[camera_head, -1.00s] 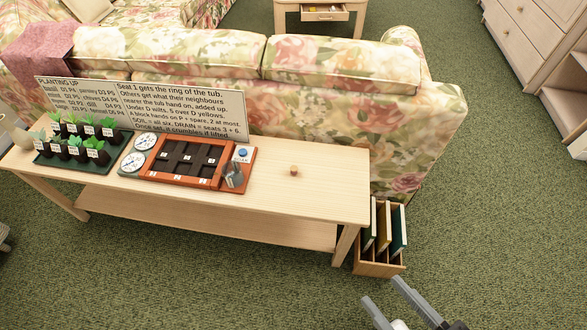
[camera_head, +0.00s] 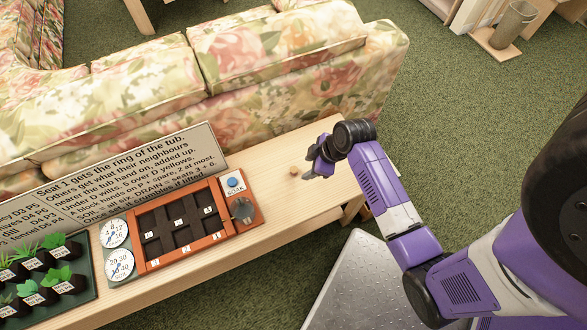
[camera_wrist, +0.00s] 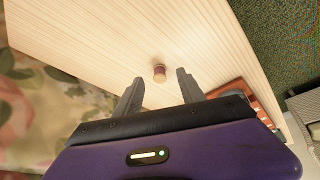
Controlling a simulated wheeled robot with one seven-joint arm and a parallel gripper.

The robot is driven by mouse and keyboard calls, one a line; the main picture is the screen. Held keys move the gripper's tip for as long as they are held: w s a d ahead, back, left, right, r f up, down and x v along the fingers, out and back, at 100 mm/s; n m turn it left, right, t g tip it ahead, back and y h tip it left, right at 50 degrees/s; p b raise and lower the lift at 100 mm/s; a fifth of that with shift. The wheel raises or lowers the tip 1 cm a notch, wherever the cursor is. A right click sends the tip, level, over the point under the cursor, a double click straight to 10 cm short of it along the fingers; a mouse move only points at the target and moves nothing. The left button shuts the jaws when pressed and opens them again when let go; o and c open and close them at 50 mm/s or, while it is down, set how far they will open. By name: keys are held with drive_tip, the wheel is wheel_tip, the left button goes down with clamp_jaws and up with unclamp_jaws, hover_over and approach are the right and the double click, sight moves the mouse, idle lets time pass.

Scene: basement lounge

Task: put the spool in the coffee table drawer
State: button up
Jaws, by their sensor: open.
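The spool (camera_head: 294,170) is a small wooden piece on the right part of the long pale table (camera_head: 268,205) behind the sofa. In the wrist view the spool (camera_wrist: 159,72) shows a pale end and a dark reddish middle. My gripper (camera_head: 309,172) is open and empty over the table, just right of the spool. In the wrist view the spool appears between the tips of my gripper (camera_wrist: 160,78), apart from both fingers; the height gap is hard to tell. Beyond the sofa only a bit of the coffee table (camera_head: 141,15) shows; its drawer is out of view.
A reddish planter tray (camera_head: 222,236) with a soak button, two dials (camera_head: 118,250), seedlings (camera_head: 50,277) and a lettered sign (camera_head: 120,185) fill the table's left. The floral sofa (camera_head: 240,70) borders its far edge. A cylinder on a board (camera_head: 512,25) stands far right.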

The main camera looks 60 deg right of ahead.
sight(294, 169)
drive_tip(key=shift+n+g+y, duration=0.3)
drive_tip(key=shift+n+y, duration=0.2)
drive_tip(key=shift+y, duration=0.2)
drive_tip(key=shift+w+a+f, duration=0.15)
drive_tip(key=shift+w+f, duration=1)
drive_tip(key=shift+f, duration=0.25)
drive_tip(key=shift+w+a+f, duration=0.1)
drive_tip(key=shift+w+f, duration=1.05)
drive_tip(key=shift+f, duration=0.2)
clamp_jaws()
